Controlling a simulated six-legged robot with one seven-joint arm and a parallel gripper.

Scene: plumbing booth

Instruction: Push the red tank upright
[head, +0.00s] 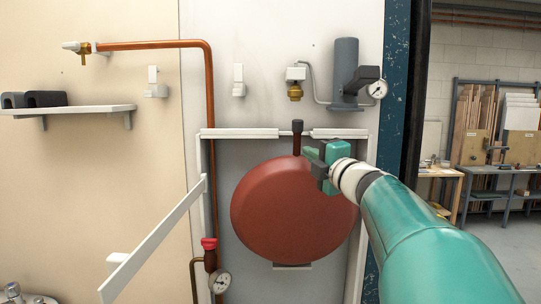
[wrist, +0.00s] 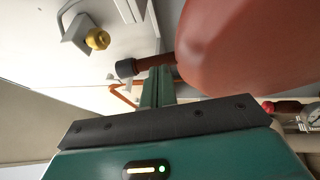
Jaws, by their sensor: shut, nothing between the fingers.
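The red tank (head: 285,215) is a large round disc in the grey wall recess in the head view. Its short neck with a black cap (head: 297,126) points up, and I cannot tell whether the tank leans toward or away from me. The tank (wrist: 245,45) fills the upper right of the wrist view, with its neck and black cap (wrist: 125,68) to the left. My gripper (head: 311,153) is shut and empty, at the tank's upper right rim beside the neck. Its green fingers (wrist: 157,88) reach close to the neck; I cannot tell whether they touch.
A white frame (head: 240,133) borders the recess, and a white bar (head: 155,240) slants at its left. A copper pipe (head: 210,100) runs down the left side to a gauge (head: 220,281). A grey cylinder (head: 346,70) with a gauge (head: 377,89) hangs above right.

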